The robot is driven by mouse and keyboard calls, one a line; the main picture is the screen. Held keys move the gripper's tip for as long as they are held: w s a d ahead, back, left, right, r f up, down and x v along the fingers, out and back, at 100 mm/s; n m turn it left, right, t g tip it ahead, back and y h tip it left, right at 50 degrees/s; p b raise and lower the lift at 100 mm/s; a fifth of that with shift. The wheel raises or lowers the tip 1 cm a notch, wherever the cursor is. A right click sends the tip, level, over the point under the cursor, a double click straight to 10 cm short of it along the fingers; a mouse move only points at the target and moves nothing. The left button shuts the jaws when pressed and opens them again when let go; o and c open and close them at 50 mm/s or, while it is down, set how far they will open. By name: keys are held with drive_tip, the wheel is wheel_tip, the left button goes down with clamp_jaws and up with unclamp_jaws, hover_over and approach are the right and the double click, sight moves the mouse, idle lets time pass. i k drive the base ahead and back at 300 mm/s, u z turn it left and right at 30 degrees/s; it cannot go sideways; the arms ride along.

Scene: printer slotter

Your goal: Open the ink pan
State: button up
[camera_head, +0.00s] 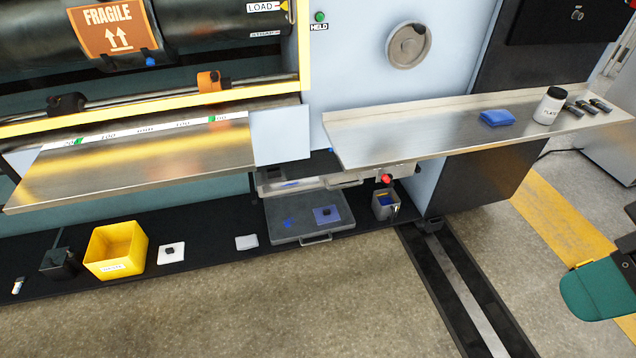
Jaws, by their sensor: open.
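A shallow grey metal tray (285,233) sits low at the foot of the machine, under the gap between the two steel shelves. It has a bar handle (316,240) on its front edge. Its floor shows blue stains and a small dark piece on a blue patch (327,214). It looks like the ink pan, but no label on it is readable. Behind and above it is a metal unit with a pale bar (342,184) and a red knob (386,178). I cannot tell how far the tray stands out. My gripper is not visible.
A steel shelf (430,130) overhangs to the upper right. A floor rail (463,290) runs forward. A teal padded object (590,292) is at right. Floor in front is clear.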

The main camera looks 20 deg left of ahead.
sight(323, 168)
drive_tip(key=u, duration=0.75)
drive_tip(key=i, duration=0.5)
drive_tip(key=u, duration=0.05)
drive_tip(key=k, duration=0.55)
drive_tip(key=u, duration=0.3)
drive_tip(key=i, duration=1.1)
drive_tip(key=z, duration=0.45)
